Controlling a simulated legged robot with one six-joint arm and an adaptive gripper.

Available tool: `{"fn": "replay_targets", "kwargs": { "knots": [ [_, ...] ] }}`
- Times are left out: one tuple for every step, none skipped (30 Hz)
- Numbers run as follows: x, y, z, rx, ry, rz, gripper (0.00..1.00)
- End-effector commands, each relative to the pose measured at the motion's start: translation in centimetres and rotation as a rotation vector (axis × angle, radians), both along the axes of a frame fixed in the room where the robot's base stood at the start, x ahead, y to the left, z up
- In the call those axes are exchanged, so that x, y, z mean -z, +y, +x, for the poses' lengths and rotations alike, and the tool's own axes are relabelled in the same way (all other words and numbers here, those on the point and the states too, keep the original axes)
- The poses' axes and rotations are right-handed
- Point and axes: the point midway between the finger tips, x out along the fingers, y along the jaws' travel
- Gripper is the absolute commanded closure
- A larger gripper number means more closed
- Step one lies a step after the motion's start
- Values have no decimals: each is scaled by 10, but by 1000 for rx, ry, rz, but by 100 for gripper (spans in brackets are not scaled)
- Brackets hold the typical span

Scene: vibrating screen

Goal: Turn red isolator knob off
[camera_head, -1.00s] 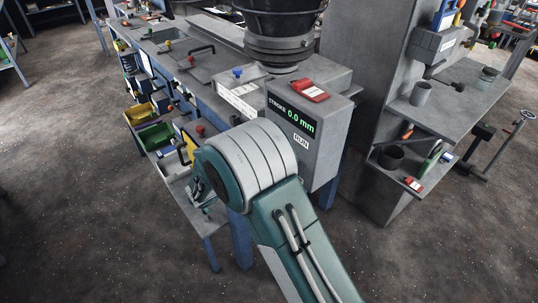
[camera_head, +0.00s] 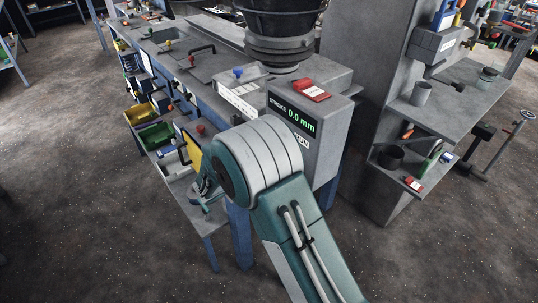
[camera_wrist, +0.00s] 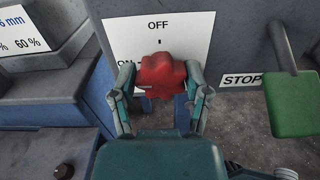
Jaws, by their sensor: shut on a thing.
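The red isolator knob (camera_wrist: 162,75) is a lobed handle in the middle of the wrist view. It stands in front of a white plate (camera_wrist: 197,40) with "OFF" printed above the knob and "ON" to its left, partly covered. My gripper (camera_wrist: 158,84) has one teal finger on each side of the knob and is shut on it. The knob's pointer direction is hard to tell. In the head view my arm's elbow blocks much of the machine's near end, and the knob in my grip cannot be made out.
A green paddle-like handle (camera_wrist: 293,103) is close at the right in the wrist view, beside a "STOP" label (camera_wrist: 241,79). A grey control box with a stroke display (camera_head: 292,115) reading 0.0 mm stands right behind my arm. Open floor (camera_head: 430,250) lies at the right front.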

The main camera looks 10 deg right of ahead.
Motion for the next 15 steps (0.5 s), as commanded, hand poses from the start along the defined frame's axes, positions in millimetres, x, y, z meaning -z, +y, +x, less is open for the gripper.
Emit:
{"fn": "replay_targets", "kwargs": {
  "knots": [
    [-1, 0, 2, -4, -13, 7, 87],
    [-1, 0, 2, -5, -20, 11, 87],
    [-1, 0, 2, -5, -32, 18, 87],
    [-1, 0, 2, -5, -44, 25, 87],
    [-1, 0, 2, -5, -56, 32, 87],
    [-1, 0, 2, -5, -76, 44, 87],
    [-1, 0, 2, -5, -92, 53, 87],
    [-1, 0, 2, -5, -109, 63, 87],
    [-1, 0, 2, -5, -134, 77, 87],
    [-1, 0, 2, -5, -155, 89, 87],
    [-1, 0, 2, -5, -176, 101, 87],
    [-2, 0, 2, -5, -206, 119, 87],
    [-2, 0, 2, -5, -229, 133, 87],
    [-2, 0, 2, -5, -254, 147, 87],
    [-2, 0, 2, -5, -286, 166, 87]
  ]
}}
